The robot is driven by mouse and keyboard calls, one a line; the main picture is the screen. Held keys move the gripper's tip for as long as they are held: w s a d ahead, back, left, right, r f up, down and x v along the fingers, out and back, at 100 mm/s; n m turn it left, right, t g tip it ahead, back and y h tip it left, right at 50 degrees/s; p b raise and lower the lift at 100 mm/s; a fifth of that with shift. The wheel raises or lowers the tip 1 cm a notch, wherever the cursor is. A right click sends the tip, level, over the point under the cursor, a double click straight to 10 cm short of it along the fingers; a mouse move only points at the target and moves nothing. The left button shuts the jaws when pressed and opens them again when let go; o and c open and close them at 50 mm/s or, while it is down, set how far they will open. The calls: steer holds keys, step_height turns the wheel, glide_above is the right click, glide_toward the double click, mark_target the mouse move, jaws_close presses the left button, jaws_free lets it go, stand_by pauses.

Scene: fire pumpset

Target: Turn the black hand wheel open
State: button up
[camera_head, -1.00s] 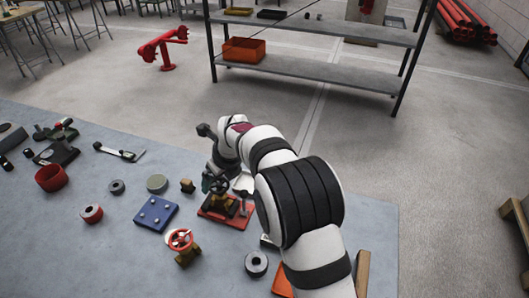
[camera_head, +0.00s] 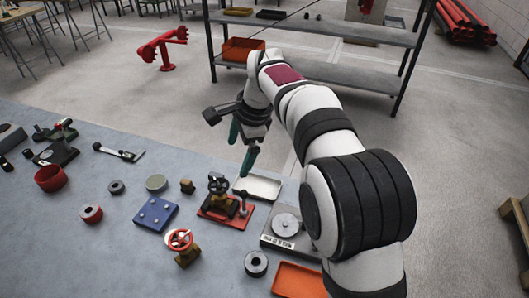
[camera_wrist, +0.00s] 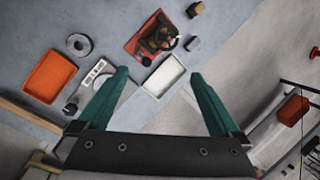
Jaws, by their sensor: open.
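The black hand wheel (camera_head: 218,182) sits on top of a brass valve on a red base plate (camera_head: 234,217) on the table. In the wrist view the black hand wheel (camera_wrist: 165,37) and its red base show at the top centre, beyond the fingers. My gripper (camera_head: 242,148) is open and empty, raised above the table's far edge, behind and to the right of the valve. Its two green fingers (camera_wrist: 160,74) are spread wide apart in the wrist view. Nothing touches the wheel.
A white tray (camera_head: 275,188) lies behind the valve's right side. A scale (camera_head: 285,225) and an orange tray (camera_head: 299,279) are to the right. A valve with a red wheel (camera_head: 179,238) and a blue block (camera_head: 156,213) stand nearer left. A shelf rack (camera_head: 310,80) stands beyond the table.

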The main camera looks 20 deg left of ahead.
steer(key=w+d+f+n+g, duration=0.1)
steer(key=w+d+n, duration=0.1)
steer(key=n, duration=1.5)
steer(key=w+d+f+n+g, duration=0.1)
steer(key=d+n+g, duration=0.1)
steer(key=n, duration=1.5)
steer(key=shift+w+d+f, duration=0.2)
steer(key=shift+w+d, duration=0.15)
